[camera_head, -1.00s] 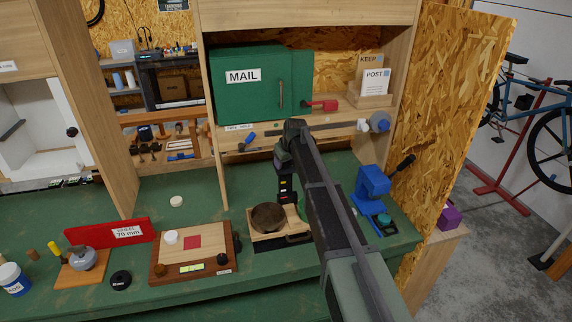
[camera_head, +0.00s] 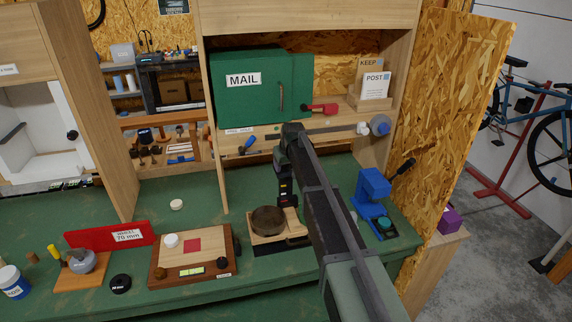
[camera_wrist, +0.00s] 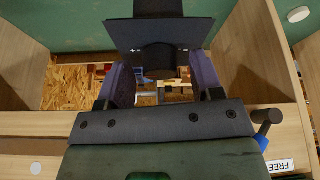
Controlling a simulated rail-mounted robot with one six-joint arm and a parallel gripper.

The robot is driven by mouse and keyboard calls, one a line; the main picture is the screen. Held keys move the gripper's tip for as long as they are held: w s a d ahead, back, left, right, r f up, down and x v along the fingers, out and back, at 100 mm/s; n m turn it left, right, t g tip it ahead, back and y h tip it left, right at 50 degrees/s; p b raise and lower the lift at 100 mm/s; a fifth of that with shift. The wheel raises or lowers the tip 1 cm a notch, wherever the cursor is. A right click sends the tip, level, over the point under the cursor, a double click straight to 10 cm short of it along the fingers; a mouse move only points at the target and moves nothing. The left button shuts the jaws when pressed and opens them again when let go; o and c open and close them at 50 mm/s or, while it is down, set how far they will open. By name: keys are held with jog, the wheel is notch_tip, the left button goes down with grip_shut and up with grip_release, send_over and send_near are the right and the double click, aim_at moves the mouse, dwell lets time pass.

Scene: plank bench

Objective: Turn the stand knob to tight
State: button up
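My gripper (camera_head: 284,203) points down over the bench, just behind a dark brown round piece (camera_head: 267,220) on a wooden block. In the wrist view its two purple-grey fingers (camera_wrist: 160,80) stand apart. A dark round shape with a flat plate (camera_wrist: 159,32) shows between and beyond them; I cannot tell whether the fingers touch it. I cannot clearly identify the stand knob.
A wooden shelf (camera_head: 330,140) with a green MAIL box (camera_head: 245,95) stands behind the gripper. A blue press-like tool (camera_head: 372,187) is to the right. A wooden box with a red square (camera_head: 193,246) is to the left. The bench front left of centre is partly clear.

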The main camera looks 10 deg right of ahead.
jog(key=shift+r, duration=0.15)
jog(key=a+p+v, duration=0.1)
jog(key=p+v, duration=0.9)
jog(key=v, duration=0.1)
jog(key=s+f+m+g+b, duration=0.1)
jog(key=s+f+b, duration=0.6)
jog(key=s, duration=0.5)
jog(key=s+f+m+g+b, duration=0.1)
jog(key=s+f+g+b, duration=0.1)
jog(key=s+f+b, duration=0.6)
jog(key=s+f+g+b, duration=0.1)
jog(key=s+f+b, duration=0.6)
jog(key=s, duration=0.9)
notch_tip(320, 180, down, 2)
jog(key=shift+s+d+m+g+h, duration=0.2)
jog(key=shift+s+m+g+h, duration=0.1)
jog(key=shift+s+m, duration=0.1)
